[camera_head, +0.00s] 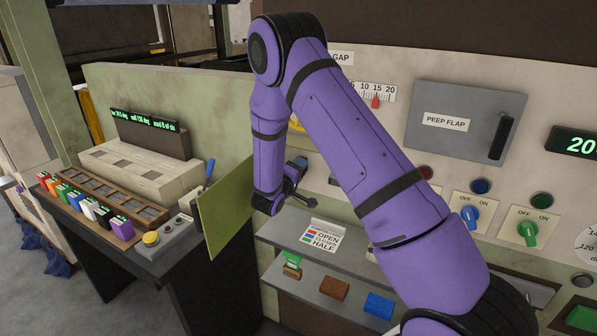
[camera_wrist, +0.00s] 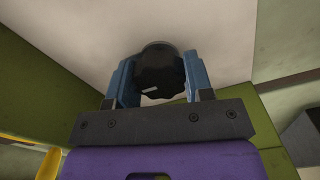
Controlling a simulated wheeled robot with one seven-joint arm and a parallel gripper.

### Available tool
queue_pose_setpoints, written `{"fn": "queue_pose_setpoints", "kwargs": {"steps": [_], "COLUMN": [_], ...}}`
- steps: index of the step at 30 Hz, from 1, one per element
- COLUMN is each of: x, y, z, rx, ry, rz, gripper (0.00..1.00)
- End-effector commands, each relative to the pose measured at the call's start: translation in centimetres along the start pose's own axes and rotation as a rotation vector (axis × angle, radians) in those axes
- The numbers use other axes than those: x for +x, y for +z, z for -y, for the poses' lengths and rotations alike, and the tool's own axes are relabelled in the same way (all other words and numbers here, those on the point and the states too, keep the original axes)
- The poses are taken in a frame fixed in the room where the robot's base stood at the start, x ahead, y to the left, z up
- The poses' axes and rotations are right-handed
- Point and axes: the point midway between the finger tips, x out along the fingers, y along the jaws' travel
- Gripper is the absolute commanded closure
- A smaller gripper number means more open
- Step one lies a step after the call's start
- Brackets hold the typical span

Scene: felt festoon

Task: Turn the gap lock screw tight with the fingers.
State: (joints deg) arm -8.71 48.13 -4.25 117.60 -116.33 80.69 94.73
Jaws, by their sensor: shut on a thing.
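The gap lock screw (camera_wrist: 160,65) is a dark, fluted round knob against a pale panel in the wrist view. A small pale mark shows on its face. My gripper (camera_wrist: 159,78) has one blue finger on each side of the knob and is shut on it. In the head view my gripper (camera_head: 299,164) is at the front of the pale machine panel, below the GAP label (camera_head: 341,57). The knob cannot be made out there, with my arm across much of that area. The GAP scale (camera_head: 374,92) has a red pointer near 15.
An olive upright plate (camera_head: 226,208) stands just left of my gripper. Below is a grey shelf (camera_head: 275,236) with a sign card and several coloured blocks. A grey PEEP FLAP door (camera_head: 465,122) and OFF/ON switches (camera_head: 472,214) are at the right. A console (camera_head: 140,165) stands left.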

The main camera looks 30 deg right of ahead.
Motion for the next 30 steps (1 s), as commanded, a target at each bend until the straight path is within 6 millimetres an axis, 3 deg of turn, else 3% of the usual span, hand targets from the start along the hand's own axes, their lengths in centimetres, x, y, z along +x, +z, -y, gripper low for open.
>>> {"fn": "queue_pose_setpoints", "kwargs": {"steps": [15, 16, 18, 30], "x": [-0.08, -0.08, -0.07, -0.74], "y": [0.13, 0.14, 0.13, 0.00], "z": [0.14, 0.14, 0.13, 0.07], "rx": [0.014, 0.014, 0.014, 0.015], "ry": [-0.003, -0.003, -0.003, -0.002], "rz": [0.001, 0.001, 0.001, -0.001], "gripper": [0.76, 0.46, 0.30, 0.27]}}
